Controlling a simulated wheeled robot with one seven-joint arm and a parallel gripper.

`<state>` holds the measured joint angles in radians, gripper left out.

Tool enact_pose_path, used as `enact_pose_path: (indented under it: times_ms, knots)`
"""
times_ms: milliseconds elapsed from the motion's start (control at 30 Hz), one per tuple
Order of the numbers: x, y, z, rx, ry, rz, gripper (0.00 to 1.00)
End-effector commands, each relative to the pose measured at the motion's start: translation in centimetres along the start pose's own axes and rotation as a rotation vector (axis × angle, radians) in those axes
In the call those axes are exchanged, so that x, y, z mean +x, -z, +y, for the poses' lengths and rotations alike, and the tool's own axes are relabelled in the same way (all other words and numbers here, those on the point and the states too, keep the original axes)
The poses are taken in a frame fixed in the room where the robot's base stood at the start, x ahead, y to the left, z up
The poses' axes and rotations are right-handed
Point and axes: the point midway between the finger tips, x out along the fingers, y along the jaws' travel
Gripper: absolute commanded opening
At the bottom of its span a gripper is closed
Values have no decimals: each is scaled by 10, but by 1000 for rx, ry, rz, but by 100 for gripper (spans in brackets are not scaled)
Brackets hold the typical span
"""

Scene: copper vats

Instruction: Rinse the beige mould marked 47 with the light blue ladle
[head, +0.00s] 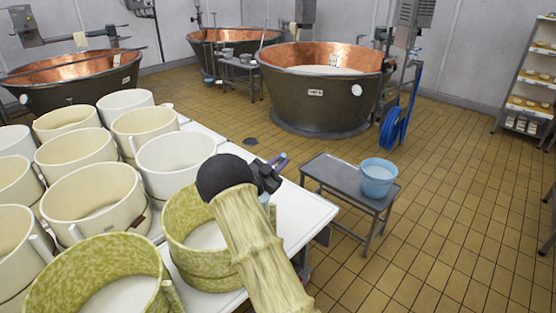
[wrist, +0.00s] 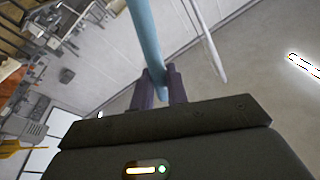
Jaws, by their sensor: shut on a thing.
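My gripper (head: 278,167) is over the right end of the white table, above the nearer green-mottled moulds. In the wrist view my gripper (wrist: 160,78) is shut on a light blue handle (wrist: 143,35), which I take for the ladle's. In the head view only a small light blue patch (head: 265,198) shows beside my arm; the ladle's bowl is not clearly seen. Several beige and cream moulds, one of them beige (head: 93,198), stand in rows on the table. I cannot read a 47 on any mould.
Two green-mottled moulds (head: 185,222) stand at the front. A blue bucket (head: 378,178) with pale liquid sits on a low grey table (head: 345,180). Copper vats (head: 325,95) stand behind, with a blue hose (head: 393,130). A shelf rack (head: 528,85) is far right. The tiled floor at right is clear.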

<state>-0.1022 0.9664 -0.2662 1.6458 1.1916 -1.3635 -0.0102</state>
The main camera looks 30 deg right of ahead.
Motion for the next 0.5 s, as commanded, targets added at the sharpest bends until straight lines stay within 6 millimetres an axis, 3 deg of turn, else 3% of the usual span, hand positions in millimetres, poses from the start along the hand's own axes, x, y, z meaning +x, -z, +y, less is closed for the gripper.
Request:
enact_pose_path:
  times_ms: [500]
  knots:
    - [-23,-9,46,163,-3,88,0]
